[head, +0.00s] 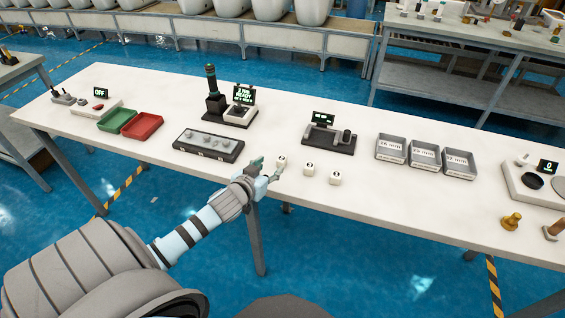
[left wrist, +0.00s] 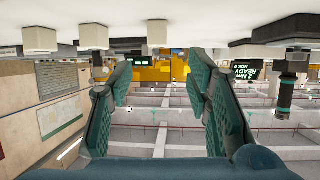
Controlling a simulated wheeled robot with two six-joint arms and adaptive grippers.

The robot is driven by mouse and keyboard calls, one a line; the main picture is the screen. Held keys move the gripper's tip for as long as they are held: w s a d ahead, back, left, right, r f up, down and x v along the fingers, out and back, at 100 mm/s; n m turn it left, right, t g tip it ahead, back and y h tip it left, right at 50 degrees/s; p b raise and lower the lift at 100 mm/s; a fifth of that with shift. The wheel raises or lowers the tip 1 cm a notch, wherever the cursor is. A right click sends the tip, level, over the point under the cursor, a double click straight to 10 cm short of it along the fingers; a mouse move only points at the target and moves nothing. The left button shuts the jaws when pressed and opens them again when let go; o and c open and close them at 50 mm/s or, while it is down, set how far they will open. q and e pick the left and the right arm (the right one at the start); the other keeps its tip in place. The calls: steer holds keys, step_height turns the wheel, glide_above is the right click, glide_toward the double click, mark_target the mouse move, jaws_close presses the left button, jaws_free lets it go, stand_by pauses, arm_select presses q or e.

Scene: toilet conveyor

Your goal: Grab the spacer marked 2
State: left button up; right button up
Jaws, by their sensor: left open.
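Three small white spacers stand in a row on the table in the head view: a left one (head: 281,161), a middle one (head: 309,169) and a right one (head: 335,177). Their dark marks are too small to read surely; the middle one looks like a 2. My left gripper (head: 268,169) is open and empty, just beside the left spacer at the table's front part. In the left wrist view, which is upside down, the open fingers (left wrist: 158,78) show with the spacers (left wrist: 94,36) beyond them, apart from the fingers. My right gripper is not in view.
Behind the spacers stands a black device with a small display (head: 328,138). A grey tray with several parts (head: 208,146) lies to the left. Labelled grey bins (head: 391,148) and a brass piece (head: 511,221) are to the right.

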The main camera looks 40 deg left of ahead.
mark_target(281, 159)
arm_select(q)
steer(key=b+x, duration=0.1)
steer(key=x, duration=0.7)
steer(key=shift+w+d+f+b, duration=0.15)
steer(key=shift+w+b, duration=0.05)
steer(key=shift+b, duration=0.2)
steer(key=c, duration=1)
